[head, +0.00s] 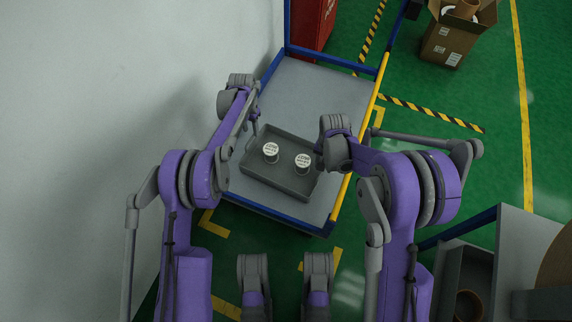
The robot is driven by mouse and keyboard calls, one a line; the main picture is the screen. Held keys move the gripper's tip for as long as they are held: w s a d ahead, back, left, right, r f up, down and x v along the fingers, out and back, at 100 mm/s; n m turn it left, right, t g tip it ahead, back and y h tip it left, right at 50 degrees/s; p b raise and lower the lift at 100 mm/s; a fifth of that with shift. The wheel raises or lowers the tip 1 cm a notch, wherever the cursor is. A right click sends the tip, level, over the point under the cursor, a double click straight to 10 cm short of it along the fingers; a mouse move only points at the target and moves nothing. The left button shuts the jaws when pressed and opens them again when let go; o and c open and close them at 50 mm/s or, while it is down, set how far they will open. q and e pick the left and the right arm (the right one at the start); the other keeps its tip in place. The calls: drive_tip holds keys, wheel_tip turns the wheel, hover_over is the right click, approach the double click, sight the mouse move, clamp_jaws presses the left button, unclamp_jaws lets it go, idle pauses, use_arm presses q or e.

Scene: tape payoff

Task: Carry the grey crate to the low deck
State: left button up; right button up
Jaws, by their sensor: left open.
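The grey crate (284,179) is on the grey deck (305,88) of a blue-framed cart, near its front end. It looks level, and I cannot tell whether its whole base touches the deck. Two round items with white labelled tops, a left one (270,150) and a right one (303,161), stand inside it. My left gripper (255,128) is open at the crate's upper left side; whether it touches the rim is unclear. My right gripper (320,162) is at the crate's right side, mostly hidden under its own wrist, so its jaws cannot be made out.
The cart has blue rails and a yellow right edge (356,150). A white wall is close on the left. A cardboard box (447,42) stands at the upper right and a red cabinet (310,22) behind the cart. A grey bench (525,240) is at the lower right.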

sight(252, 144)
use_arm(q)
drive_tip(key=shift+f, duration=0.15)
use_arm(e)
drive_tip(key=shift+f, duration=0.1)
use_arm(q)
wheel_tip(252, 144, down, 11)
drive_tip(key=shift+r, duration=0.1)
use_arm(e)
wheel_tip(252, 144, down, 11)
drive_tip(key=shift+r, duration=0.1)
use_arm(q)
clamp_jaws()
use_arm(e)
clamp_jaws()
use_arm(q)
drive_tip(key=shift+w+a, duration=0.1)
drive_tip(key=shift+a, duration=0.1)
use_arm(e)
drive_tip(key=shift+d, duration=0.2)
idle(0.7)
